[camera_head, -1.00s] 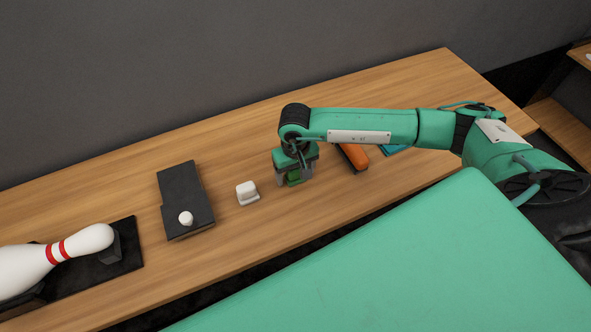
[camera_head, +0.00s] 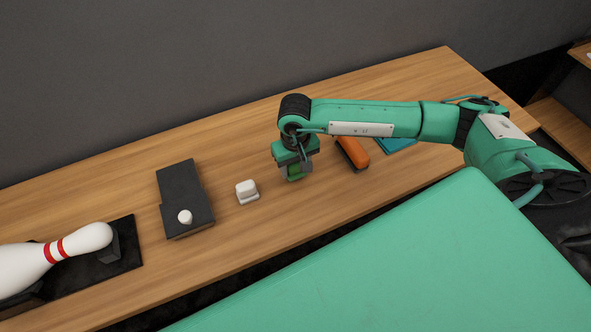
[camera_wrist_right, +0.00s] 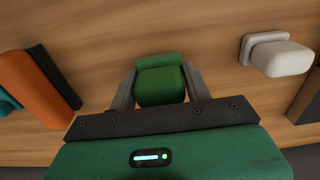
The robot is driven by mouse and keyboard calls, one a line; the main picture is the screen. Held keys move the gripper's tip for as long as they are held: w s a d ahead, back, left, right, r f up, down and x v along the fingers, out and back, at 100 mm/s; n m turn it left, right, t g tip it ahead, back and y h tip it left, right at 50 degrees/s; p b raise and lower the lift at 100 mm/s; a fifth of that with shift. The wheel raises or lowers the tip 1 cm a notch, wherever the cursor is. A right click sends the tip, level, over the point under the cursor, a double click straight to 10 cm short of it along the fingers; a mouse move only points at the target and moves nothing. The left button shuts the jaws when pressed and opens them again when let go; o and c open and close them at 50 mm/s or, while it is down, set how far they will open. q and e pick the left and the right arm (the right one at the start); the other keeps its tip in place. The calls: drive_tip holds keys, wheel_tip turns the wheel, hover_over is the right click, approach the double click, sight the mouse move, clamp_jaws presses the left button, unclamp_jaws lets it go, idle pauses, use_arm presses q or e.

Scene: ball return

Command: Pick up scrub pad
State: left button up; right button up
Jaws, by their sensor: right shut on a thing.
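The green scrub pad (camera_head: 294,173) is a small green block with a wider green base. In the right wrist view the pad (camera_wrist_right: 160,86) sits between the two grey fingers of my right gripper (camera_wrist_right: 160,92), which is shut on its sides. In the head view my right gripper (camera_head: 293,169) points down at the middle of the wooden table and partly hides the pad. I cannot tell whether the pad touches the table. My left gripper is not in view.
On the wooden table (camera_head: 330,108), a white block (camera_head: 246,190) stands left of my gripper. An orange and black brush-like thing (camera_head: 353,153) and a teal thing (camera_head: 397,146) lie right. Farther left are a black holder (camera_head: 180,186) and a bowling pin (camera_head: 85,240).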

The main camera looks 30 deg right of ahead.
wheel_tip(320, 180, up, 18)
drive_tip(key=b, duration=0.4)
drive_tip(key=shift+o, duration=0.4)
